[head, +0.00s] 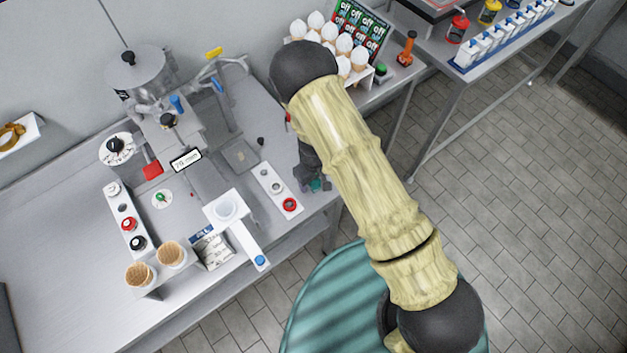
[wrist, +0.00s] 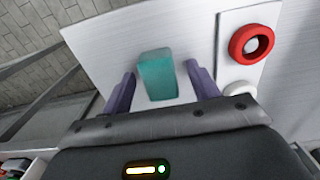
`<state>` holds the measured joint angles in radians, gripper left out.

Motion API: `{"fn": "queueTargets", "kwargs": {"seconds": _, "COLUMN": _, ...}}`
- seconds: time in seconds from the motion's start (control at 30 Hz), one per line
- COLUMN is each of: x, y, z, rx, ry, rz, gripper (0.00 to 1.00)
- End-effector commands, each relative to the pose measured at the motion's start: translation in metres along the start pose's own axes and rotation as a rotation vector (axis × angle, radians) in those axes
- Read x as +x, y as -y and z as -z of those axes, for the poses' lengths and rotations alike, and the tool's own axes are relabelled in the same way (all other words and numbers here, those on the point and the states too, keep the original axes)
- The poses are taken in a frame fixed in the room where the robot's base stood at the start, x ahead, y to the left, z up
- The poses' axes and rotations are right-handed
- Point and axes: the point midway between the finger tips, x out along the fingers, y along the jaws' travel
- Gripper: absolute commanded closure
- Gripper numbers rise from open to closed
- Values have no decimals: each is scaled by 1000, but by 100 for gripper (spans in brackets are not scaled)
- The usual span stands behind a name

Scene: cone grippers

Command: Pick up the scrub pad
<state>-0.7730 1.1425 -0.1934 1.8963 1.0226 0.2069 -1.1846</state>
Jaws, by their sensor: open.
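The scrub pad is a teal block (wrist: 158,76) lying on the metal table top, near its edge. In the wrist view it shows between the two purple fingers of my gripper (wrist: 161,70), with a gap on both sides. My gripper is open and empty. In the head view my gripper (head: 316,180) points down at the table's right edge, partly hidden by my arm. Only a small teal bit of the pad (head: 316,186) shows there beside the fingers. I cannot tell the exact height of the fingertips over the table.
A white strip (head: 266,179) with a red ring (wrist: 251,43) stands close to the right of my gripper in the wrist view. A metal machine (head: 168,115) stands farther back. A white rack of cones (head: 343,47) is behind my arm. A teal round top (head: 318,305) is below.

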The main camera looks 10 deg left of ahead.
Motion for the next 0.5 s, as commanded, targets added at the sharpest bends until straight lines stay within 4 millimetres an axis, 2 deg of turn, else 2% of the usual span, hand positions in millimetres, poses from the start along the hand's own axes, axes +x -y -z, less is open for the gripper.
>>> {"fn": "queueTargets", "kwargs": {"seconds": 0.37, "x": 0, "y": 0, "z": 0, "rx": 0, "ry": 0, "rz": 0, "gripper": 40}}
{"fn": "queueTargets", "kwargs": {"seconds": 0.4, "x": 0, "y": 0, "z": 0, "rx": 0, "ry": 0, "rz": 0, "gripper": 42}}
{"fn": "queueTargets", "kwargs": {"seconds": 0.5, "x": 0, "y": 0, "z": 0, "rx": -1, "ry": 0, "rz": 0, "gripper": 62}}
